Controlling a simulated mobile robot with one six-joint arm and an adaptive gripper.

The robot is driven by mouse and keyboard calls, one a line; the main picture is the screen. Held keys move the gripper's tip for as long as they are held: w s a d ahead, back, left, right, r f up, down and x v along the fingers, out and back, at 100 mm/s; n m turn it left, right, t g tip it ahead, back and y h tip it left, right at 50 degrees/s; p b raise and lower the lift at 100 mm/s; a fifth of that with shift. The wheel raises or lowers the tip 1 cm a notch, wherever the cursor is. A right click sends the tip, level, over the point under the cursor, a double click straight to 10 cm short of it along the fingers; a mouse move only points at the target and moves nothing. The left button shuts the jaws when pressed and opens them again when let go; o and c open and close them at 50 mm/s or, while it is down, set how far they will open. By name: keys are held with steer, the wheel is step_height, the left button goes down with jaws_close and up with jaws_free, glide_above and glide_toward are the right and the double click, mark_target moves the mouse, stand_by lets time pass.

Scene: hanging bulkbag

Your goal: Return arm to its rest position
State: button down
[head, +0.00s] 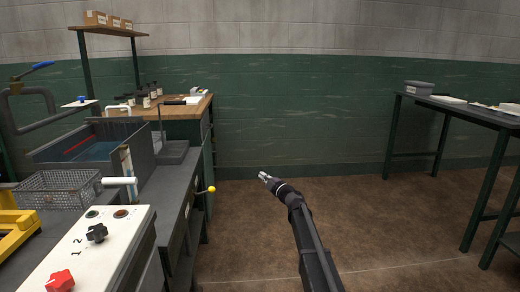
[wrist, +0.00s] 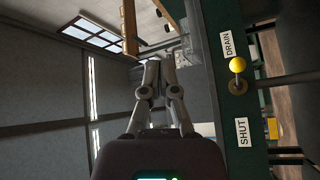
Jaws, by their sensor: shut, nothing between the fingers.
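My gripper (head: 264,177) is at the end of my arm, held out over the open brown floor in the head view. It points up and to the left, toward the workbench side. In the wrist view my gripper (wrist: 160,70) has its two fingers together at the tips, with nothing between them. The yellow-knobbed lever (head: 211,189) on the bench front is left of my gripper and apart from it. In the wrist view the yellow knob (wrist: 237,65) is at the right, between labels reading DRAIN and SHUT.
A control panel (head: 88,245) with knobs stands at the lower left. Behind it are a wire basket (head: 58,188) and a dark tank (head: 90,147). A wooden-topped cabinet (head: 188,108) is against the wall. A dark table (head: 462,113) stands at the right. The middle floor is clear.

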steer(key=s+d+m+t+h+p, duration=0.2)
steer(key=s+d+m+h, duration=0.4)
steer(key=d+m+h, duration=0.65)
steer(key=s+d+f+m+g+h+p, duration=0.2)
steer(key=s+d+f+m+g+h, duration=0.35)
steer(key=s, duration=0.45)
steer(key=s+a+f+m+g+y+p, duration=0.15)
steer(key=s+g, duration=0.25)
steer(key=s, duration=0.7)
steer(key=s+f+m+g+y+p, duration=0.1)
steer(key=s+f+g+y+p, duration=0.2)
steer(key=s, duration=0.7)
steer(key=s+a+f+m+g+y, duration=0.1)
steer(key=s+f+g, duration=0.3)
steer(key=s, duration=0.7)
step_height(320, 180, up, 39)
steer(key=g+p, duration=0.1)
steer(key=p, duration=3.6)
steer(key=shift+w+f+p, duration=0.15)
steer(key=shift+w+p, duration=0.2)
steer(key=shift+d, duration=0.1)
